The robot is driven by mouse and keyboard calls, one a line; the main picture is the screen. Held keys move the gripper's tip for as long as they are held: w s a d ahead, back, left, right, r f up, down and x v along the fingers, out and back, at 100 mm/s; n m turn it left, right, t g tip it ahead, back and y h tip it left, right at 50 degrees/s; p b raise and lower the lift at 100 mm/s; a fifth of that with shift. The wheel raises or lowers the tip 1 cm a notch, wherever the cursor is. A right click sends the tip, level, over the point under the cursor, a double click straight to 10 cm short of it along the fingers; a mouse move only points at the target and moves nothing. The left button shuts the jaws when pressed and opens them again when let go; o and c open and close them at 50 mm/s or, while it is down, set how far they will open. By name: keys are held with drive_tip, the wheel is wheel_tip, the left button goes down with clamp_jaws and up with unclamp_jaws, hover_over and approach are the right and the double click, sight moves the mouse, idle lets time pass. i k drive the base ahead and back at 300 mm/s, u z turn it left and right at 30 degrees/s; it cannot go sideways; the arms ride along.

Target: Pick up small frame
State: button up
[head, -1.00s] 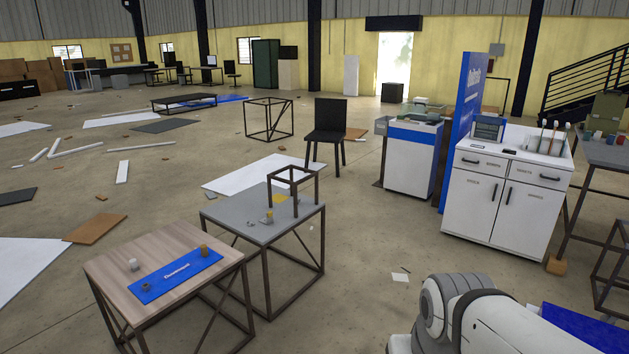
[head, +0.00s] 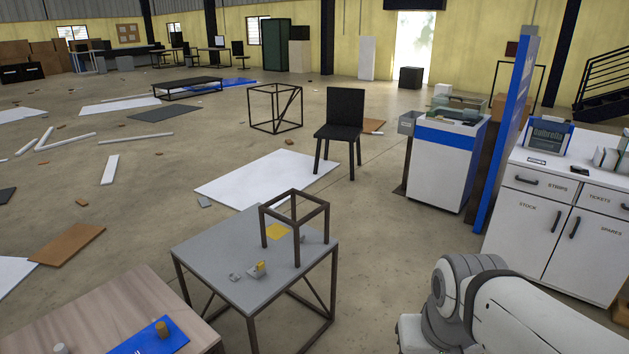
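A small dark brown open frame (head: 297,244) stands upright on the far right part of a grey-topped table (head: 205,258) in the head view. Its bars are thin, and I see through it to the tabletop and floor. A yellow square (head: 277,231) lies flat beside or partly behind its left side. A small piece with yellow on it (head: 258,268) and a small grey bit lie in front of the frame. My white arm shows at the lower right, well apart from the frame. My gripper is out of view.
A wooden-topped table (head: 105,305) with a blue mat (head: 150,340) is at the lower left. A black chair (head: 345,115) and a larger dark frame (head: 250,108) stand behind. A white cabinet (head: 520,215) is at the right. Floor between the grey table and cabinet is mostly clear.

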sight(325, 206)
drive_tip(key=i, duration=2.45)
drive_tip(key=u, duration=0.65)
